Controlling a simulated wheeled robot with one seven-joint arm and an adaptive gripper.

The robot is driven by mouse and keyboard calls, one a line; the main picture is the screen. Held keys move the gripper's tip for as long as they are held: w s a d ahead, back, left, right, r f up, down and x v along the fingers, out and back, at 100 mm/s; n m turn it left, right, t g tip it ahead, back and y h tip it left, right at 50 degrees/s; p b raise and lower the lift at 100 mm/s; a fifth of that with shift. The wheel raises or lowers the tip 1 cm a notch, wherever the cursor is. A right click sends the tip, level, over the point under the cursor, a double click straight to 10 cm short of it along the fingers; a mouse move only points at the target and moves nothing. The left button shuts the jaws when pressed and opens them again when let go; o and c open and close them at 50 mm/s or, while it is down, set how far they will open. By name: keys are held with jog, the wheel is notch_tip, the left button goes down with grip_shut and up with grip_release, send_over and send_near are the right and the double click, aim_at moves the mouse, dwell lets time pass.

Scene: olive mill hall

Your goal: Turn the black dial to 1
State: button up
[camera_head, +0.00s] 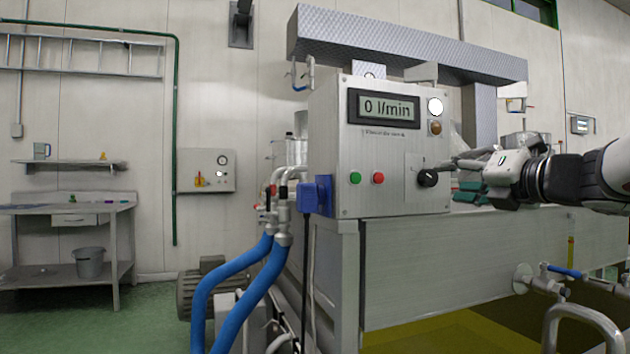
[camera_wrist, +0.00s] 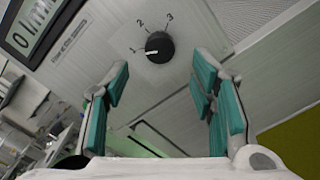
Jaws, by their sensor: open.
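The black dial (camera_head: 428,178) is on the lower right of the grey control panel. In the wrist view the dial (camera_wrist: 160,47) has the marks 1, 2 and 3 around it. Its white line points left, close to the 1; I cannot tell whether it is exactly on it. My gripper (camera_head: 462,172) is just right of the dial and in front of the panel in the head view. In the wrist view its teal-padded fingers (camera_wrist: 161,75) are spread and empty. The dial lies beyond their tips, between them, and they do not appear to touch it.
The panel's display (camera_head: 388,107) reads 0 l/min. A green button (camera_head: 355,178) and a red button (camera_head: 378,178) are left of the dial. A blue connector (camera_head: 315,196) and blue hoses (camera_head: 232,272) are at the panel's left side. A blue-handled valve (camera_head: 563,271) is lower right.

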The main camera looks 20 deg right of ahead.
jog(key=s, duration=0.5)
jog(key=shift+s+d, duration=0.15)
jog(key=shift+s, duration=0.25)
